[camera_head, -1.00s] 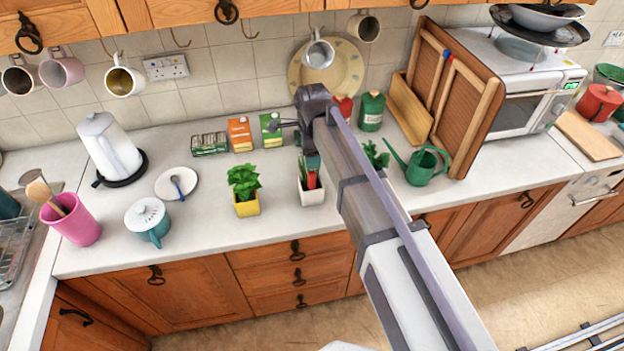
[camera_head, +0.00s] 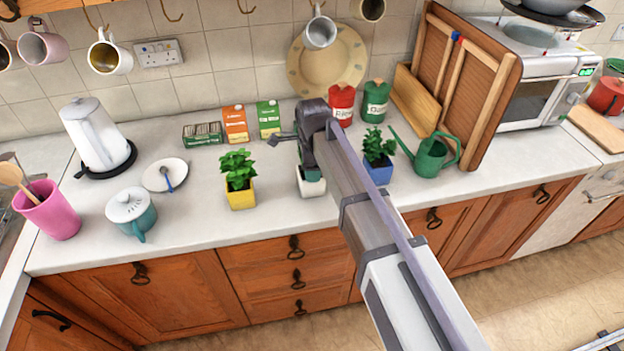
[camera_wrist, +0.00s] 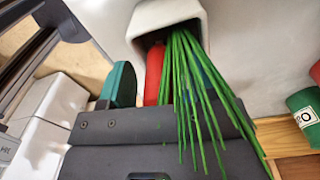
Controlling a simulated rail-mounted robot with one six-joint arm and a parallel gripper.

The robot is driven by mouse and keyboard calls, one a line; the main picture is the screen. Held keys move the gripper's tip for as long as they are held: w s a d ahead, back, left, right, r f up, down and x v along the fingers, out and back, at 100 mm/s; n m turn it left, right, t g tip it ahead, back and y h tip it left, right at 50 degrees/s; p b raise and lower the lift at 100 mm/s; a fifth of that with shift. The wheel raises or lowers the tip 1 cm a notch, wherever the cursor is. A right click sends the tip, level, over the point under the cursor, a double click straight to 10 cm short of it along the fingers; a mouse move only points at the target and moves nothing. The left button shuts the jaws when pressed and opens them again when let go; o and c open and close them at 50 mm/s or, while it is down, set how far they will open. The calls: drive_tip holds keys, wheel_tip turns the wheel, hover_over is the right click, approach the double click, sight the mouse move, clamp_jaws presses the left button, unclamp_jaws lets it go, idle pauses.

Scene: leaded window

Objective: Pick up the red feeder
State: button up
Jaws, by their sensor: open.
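The red feeder (camera_wrist: 153,72) shows in the wrist view as a smooth red shape at the mouth of a white pot (camera_wrist: 165,18). Thin green leaves (camera_wrist: 195,95) stick out of the same pot and partly cover that area. In the head view the white pot (camera_head: 311,188) stands on the counter, and my arm hides the feeder. My gripper (camera_head: 311,168) is open, over the white pot and close to the feeder. Its dark body (camera_wrist: 125,130) fills the lower wrist view. I cannot tell whether it touches the feeder or leaves.
A yellow-potted plant (camera_head: 240,196) stands left of the white pot, and a blue-potted plant (camera_head: 379,172) stands right. Behind are red (camera_head: 341,106) and green (camera_head: 375,103) canisters. A green watering can (camera_head: 431,155) is further right. The front counter strip is clear.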

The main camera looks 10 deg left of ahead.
drive_tip(key=shift+r, duration=0.1)
drive_tip(key=c, duration=0.8)
wheel_tip(320, 180, up, 16)
drive_tip(key=p, duration=1.6)
